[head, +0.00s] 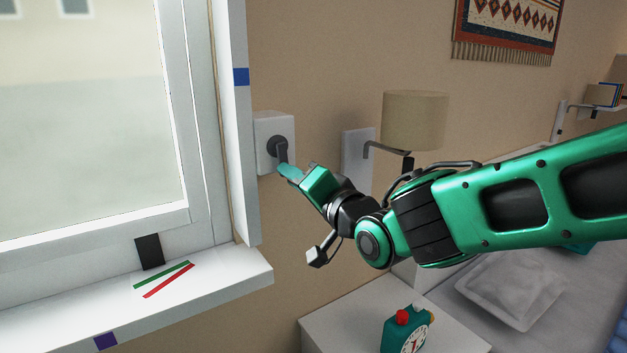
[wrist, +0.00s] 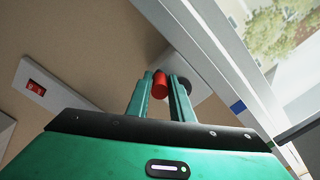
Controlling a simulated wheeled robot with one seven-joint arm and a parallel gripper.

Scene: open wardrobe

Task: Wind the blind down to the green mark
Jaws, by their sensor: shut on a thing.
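A white winder box (head: 268,128) is fixed to the wall right of the window, with a dark crank (head: 281,150) on its face. My gripper (head: 289,172) reaches it from the right, its fingertips at the crank's lower end. In the wrist view my gripper (wrist: 160,88) is shut on the crank's red knob (wrist: 160,83), with the dark hub (wrist: 185,87) behind the fingers. In the head view the fingers hide the knob. No blind is recognisable across the window glass (head: 90,130). A green stripe (head: 162,273) and a red stripe (head: 168,280) lie on the windowsill.
The windowsill (head: 220,272) juts out below my gripper. A blue mark (head: 241,76) is on the window frame, a purple one (head: 105,341) on the sill's front. A wall lamp (head: 415,120) stands close behind my arm. An alarm clock (head: 406,330) sits on a nightstand below.

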